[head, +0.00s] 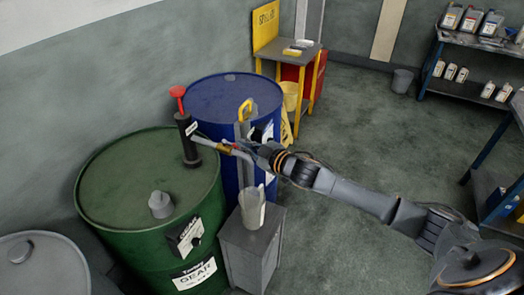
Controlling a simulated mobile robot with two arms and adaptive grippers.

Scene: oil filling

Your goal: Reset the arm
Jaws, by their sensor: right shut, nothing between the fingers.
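My right arm reaches in from the right, and its gripper (262,150) is shut and empty. It is near the end of the spout (226,149) of a hand pump, in front of the blue drum. I cannot tell whether they touch. The black pump (188,140) with a red handle (178,95) stands upright on the green drum (115,180). A clear container (252,208) stands on a grey cabinet (235,245) below the gripper. My left gripper is not in view.
The blue drum (225,95) stands behind the gripper. A grey drum (45,265) is at the lower left. A yellow-framed table (290,58) is at the back. Shelves with bottles (475,42) and a small bin (402,80) are at the right. The floor (360,130) between is clear.

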